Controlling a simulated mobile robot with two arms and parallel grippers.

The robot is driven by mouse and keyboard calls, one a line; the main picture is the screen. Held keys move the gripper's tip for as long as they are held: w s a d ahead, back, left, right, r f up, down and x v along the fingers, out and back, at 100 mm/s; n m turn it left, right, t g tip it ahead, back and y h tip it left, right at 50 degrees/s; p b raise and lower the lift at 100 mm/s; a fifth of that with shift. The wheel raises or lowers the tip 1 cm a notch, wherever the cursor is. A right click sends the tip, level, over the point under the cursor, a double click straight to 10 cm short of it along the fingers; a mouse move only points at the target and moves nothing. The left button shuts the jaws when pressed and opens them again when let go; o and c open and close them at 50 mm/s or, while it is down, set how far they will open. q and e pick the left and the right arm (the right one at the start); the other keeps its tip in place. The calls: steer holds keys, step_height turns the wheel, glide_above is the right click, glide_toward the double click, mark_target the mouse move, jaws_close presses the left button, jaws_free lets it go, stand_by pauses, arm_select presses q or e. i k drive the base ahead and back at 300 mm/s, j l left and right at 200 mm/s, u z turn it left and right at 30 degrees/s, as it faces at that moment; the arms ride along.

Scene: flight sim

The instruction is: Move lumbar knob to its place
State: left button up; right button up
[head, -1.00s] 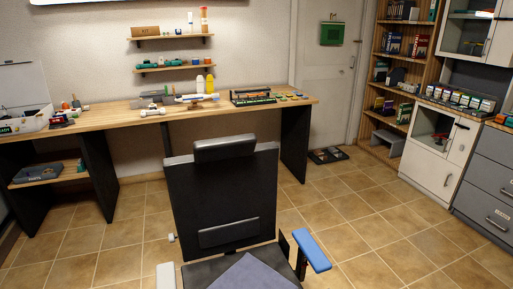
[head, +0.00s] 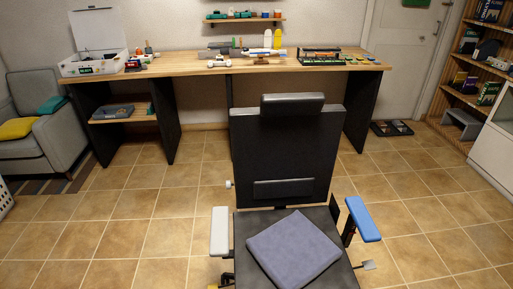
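A black chair (head: 285,150) stands in the middle of the head view with its backrest upright. A small pale knob (head: 229,184) sticks out from the left side of the backrest, low down; it may be the lumbar knob, but it is too small to be sure. A darker rectangular pad (head: 284,189) sits low on the backrest. A grey-blue cushion (head: 293,248) lies on the seat. The left armrest (head: 220,231) is white and the right armrest (head: 363,219) is blue. Neither of my grippers shows.
A long wooden desk (head: 190,69) with models and an open white case (head: 97,45) runs behind the chair. A grey armchair (head: 48,125) stands at the left. A small tray (head: 391,128) lies near the door. Tiled floor is clear left and right of the chair.

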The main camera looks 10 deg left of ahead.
mark_target(229, 184)
steer(key=j, duration=0.5)
steer(key=k+j, duration=0.15)
steer(key=j, duration=0.9)
steer(key=k, duration=0.05)
